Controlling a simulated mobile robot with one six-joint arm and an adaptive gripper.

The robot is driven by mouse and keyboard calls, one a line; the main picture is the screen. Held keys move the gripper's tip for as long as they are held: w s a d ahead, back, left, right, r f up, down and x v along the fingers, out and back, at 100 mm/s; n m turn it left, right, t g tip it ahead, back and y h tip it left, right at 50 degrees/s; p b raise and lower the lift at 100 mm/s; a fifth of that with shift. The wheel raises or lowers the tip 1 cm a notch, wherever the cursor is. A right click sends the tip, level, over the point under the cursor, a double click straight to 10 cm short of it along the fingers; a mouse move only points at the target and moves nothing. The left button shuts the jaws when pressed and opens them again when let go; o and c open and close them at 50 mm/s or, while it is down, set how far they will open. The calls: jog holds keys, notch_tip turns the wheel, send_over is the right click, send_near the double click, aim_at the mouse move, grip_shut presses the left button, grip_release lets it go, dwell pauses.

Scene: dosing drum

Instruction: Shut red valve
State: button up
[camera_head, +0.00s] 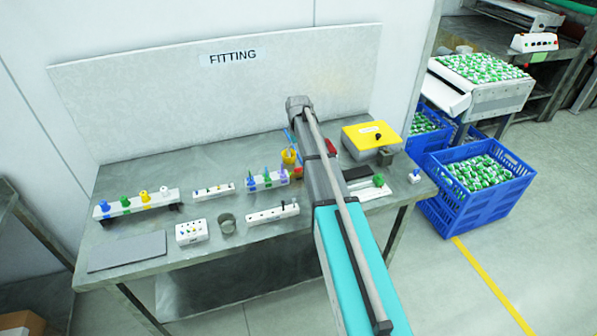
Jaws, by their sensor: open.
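A small red part (297,172) shows at the right end of a white rack (268,183) of coloured fittings, right beside my arm. Another red piece (331,147) shows just right of my arm, partly hidden by it. Both are too small to tell which is the red valve, or whether it is open or shut. My arm reaches over the bench from the front right. My gripper does not show; my arm links cover the area where it could be.
Blue crates (476,203) stand on the floor at right.

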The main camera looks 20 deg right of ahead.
aim_at(299, 168)
jog(key=shift+f+b, duration=3.35)
jog(key=shift+f, duration=0.3)
jog(key=c, duration=1.1)
jog(key=shift+c, duration=0.2)
